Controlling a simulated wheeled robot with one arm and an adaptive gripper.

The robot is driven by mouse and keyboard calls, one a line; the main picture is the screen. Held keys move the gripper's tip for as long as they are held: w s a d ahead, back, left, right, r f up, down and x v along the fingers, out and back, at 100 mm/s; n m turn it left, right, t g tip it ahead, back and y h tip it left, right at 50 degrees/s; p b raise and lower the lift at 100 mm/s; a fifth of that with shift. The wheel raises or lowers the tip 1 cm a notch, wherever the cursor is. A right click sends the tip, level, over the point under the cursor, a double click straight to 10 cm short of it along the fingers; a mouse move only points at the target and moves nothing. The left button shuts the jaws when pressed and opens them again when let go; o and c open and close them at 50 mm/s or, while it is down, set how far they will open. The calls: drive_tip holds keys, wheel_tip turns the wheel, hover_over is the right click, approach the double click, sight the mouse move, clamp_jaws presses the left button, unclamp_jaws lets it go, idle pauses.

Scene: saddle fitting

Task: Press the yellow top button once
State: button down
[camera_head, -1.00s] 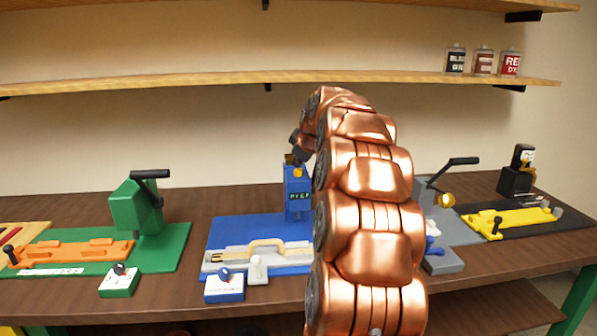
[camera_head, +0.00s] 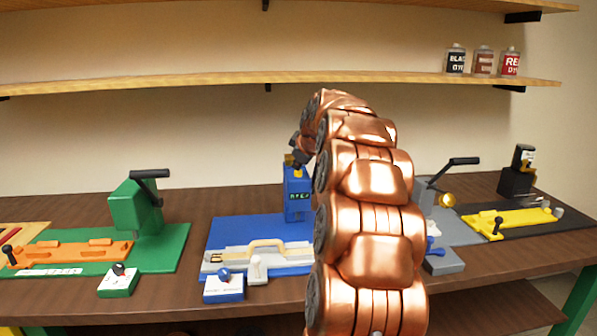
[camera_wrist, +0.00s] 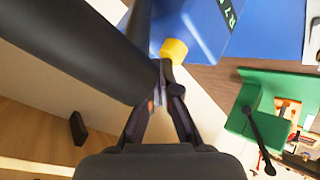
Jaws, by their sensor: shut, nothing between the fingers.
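The yellow top button (camera_wrist: 175,51) sits on the blue press housing (camera_head: 297,200), which stands at the back of a blue base. In the wrist view the button is just beyond my fingertips. My gripper (camera_wrist: 163,78) is shut and empty, with its tips at the button's lower edge. I cannot tell whether they touch it. In the head view my gripper (camera_head: 300,160) is small and dark at the top of the blue housing, and the button is hard to make out beside it.
A green press (camera_head: 135,207) with a black handle stands to the left. A grey station (camera_head: 440,225) with a black lever and a yellow fixture (camera_head: 512,220) are to the right. A wooden shelf (camera_head: 200,82) runs above. My copper arm hides part of the table.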

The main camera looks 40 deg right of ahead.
sight(298, 172)
drive_tip(key=shift+f, duration=0.3)
idle(0.4)
drive_tip(key=shift+r, duration=1.1)
drive_tip(key=shift+r, duration=0.1)
drive_tip(key=shift+r+p, duration=0.85)
drive_tip(key=shift+r, duration=1.55)
